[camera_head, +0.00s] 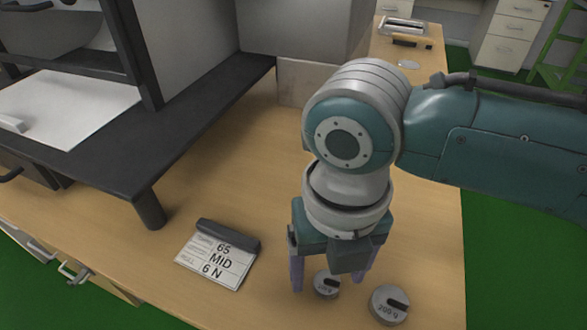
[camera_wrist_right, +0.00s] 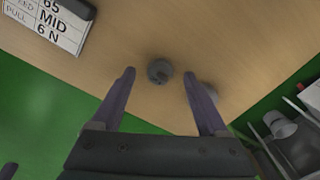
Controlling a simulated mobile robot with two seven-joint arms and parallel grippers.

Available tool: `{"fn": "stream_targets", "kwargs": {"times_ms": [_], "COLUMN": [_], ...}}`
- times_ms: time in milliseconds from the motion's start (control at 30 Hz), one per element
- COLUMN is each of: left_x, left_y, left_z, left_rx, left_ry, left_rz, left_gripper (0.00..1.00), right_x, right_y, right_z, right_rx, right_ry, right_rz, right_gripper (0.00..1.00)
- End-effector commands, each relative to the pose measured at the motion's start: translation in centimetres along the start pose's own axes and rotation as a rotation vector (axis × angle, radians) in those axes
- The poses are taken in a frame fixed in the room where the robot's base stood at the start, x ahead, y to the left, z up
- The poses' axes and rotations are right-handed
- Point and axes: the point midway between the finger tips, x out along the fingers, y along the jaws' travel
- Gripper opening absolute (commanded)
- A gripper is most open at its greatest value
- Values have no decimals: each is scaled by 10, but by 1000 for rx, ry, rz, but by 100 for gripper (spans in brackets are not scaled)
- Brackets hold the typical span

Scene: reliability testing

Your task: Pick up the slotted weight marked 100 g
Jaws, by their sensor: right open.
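A small round grey slotted weight (camera_head: 326,285) lies on the wooden table under my right gripper; its mark is too small to read surely. In the right wrist view the same weight (camera_wrist_right: 160,71) shows between and just beyond the fingertips. A larger grey slotted weight marked 200 g (camera_head: 388,305) lies to its right, and its edge shows partly hidden behind the right finger in the wrist view (camera_wrist_right: 211,90). My right gripper (camera_head: 327,282) is open, pointing down, with purple fingers on either side of the smaller weight; it also shows in the wrist view (camera_wrist_right: 160,76). My left gripper is out of view.
A dark raised bench (camera_head: 160,150) with legs fills the left. The table's right edge borders a green floor (camera_head: 510,260). Bare wood lies between sign and weights.

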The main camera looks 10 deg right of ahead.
Motion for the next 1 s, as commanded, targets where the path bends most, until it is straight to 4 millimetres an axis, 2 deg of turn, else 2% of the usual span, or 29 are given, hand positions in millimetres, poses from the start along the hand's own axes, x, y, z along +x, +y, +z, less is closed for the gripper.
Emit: {"fn": "stream_targets", "kwargs": {"times_ms": [100,333,1000], "left_x": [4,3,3], "left_y": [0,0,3], "left_z": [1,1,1], "left_rx": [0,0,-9], "left_ry": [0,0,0], "left_rz": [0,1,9], "left_gripper": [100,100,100], "right_x": [10,9,9], "right_y": [0,0,0], "right_z": [0,0,0], "right_rx": [0,-1,0], "right_ry": [-1,-2,-2], "right_rz": [0,0,0], "right_gripper": [77,75,0]}}
